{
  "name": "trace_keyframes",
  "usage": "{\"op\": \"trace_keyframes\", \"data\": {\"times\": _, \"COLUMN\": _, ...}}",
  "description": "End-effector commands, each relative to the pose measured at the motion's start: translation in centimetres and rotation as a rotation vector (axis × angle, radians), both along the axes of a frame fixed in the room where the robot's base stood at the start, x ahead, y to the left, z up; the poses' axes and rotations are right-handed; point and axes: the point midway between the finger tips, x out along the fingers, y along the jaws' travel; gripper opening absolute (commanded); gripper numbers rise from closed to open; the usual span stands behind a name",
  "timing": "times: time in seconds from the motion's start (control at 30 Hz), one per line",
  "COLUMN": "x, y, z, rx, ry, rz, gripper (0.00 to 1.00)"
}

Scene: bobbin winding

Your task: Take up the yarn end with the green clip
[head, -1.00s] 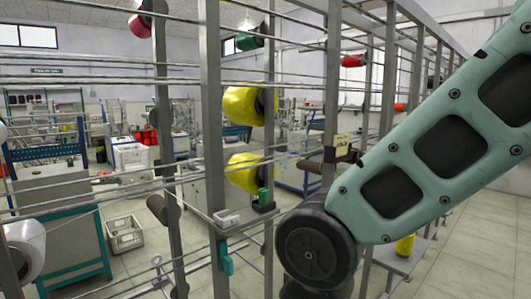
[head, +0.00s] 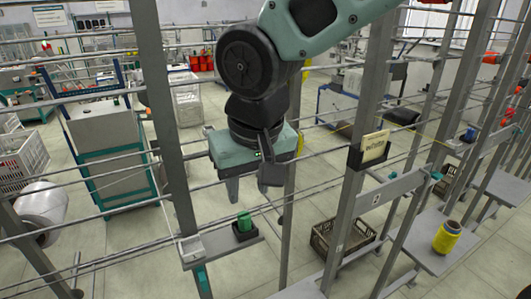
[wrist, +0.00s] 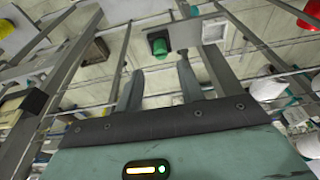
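The green clip (head: 244,222) stands upright in a small dark holder (head: 246,233) on a grey shelf of the rack. It also shows in the wrist view (wrist: 159,46), ahead of the fingers. My gripper (head: 250,190) hangs above and slightly behind the shelf, pointing down. Its two fingers stand apart with nothing between them, as the wrist view also shows (wrist: 161,68). A pale block (head: 192,249) sits left of the clip on the same shelf, and a thin pale thread appears to run near it. I cannot make out the yarn end for certain.
Upright posts (head: 166,120) and thin horizontal rods surround my gripper. A dark box with a yellow card (head: 374,147) is fixed to the post at right. A yellow bobbin (head: 447,237) stands on a shelf at right. A crate (head: 342,240) lies on the floor.

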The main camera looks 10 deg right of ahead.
Motion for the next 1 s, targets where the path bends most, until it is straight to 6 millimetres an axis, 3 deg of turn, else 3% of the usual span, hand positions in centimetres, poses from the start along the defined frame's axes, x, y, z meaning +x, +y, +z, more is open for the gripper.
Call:
{"op": "trace_keyframes", "data": {"times": 0.27, "x": 0.3, "y": 0.2, "z": -0.9, "rx": 0.000, "ry": -0.002, "rz": -0.003, "gripper": 0.38}}
{"op": "trace_keyframes", "data": {"times": 0.8, "x": 1.7, "y": 0.5, "z": -7.0, "rx": -0.001, "ry": -0.001, "rz": -0.003, "gripper": 0.38}}
{"op": "trace_keyframes", "data": {"times": 1.0, "x": 2.1, "y": 0.7, "z": -8.5, "rx": 0.000, "ry": -0.002, "rz": -0.002, "gripper": 0.38}}
